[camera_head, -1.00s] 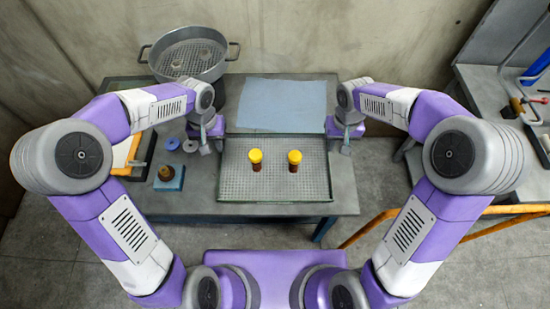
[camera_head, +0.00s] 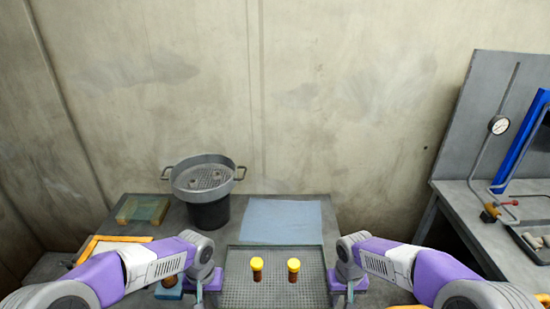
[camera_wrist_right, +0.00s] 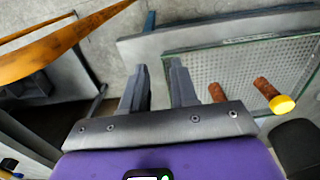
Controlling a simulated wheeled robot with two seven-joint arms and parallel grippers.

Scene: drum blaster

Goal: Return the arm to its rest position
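My left gripper (camera_head: 199,297) hangs at the left edge of the mesh tray, low in the head view; its fingertips are too cut off to read. My right gripper (camera_head: 349,298) hangs at the tray's right edge. In the right wrist view its two grey fingers (camera_wrist_right: 160,80) stand apart with nothing between them. Two amber bottles with yellow caps, a left one (camera_head: 257,275) and a right one (camera_head: 293,276), stand upright on the mesh tray (camera_head: 236,262). Both grippers are apart from the bottles.
A blue cloth (camera_head: 281,221) lies behind the tray. A two-handled pan with a perforated bottom (camera_head: 203,174) sits on a dark drum (camera_head: 208,214) at the back left. A second bench (camera_head: 450,195) with a gauge (camera_head: 498,125) stands at the right.

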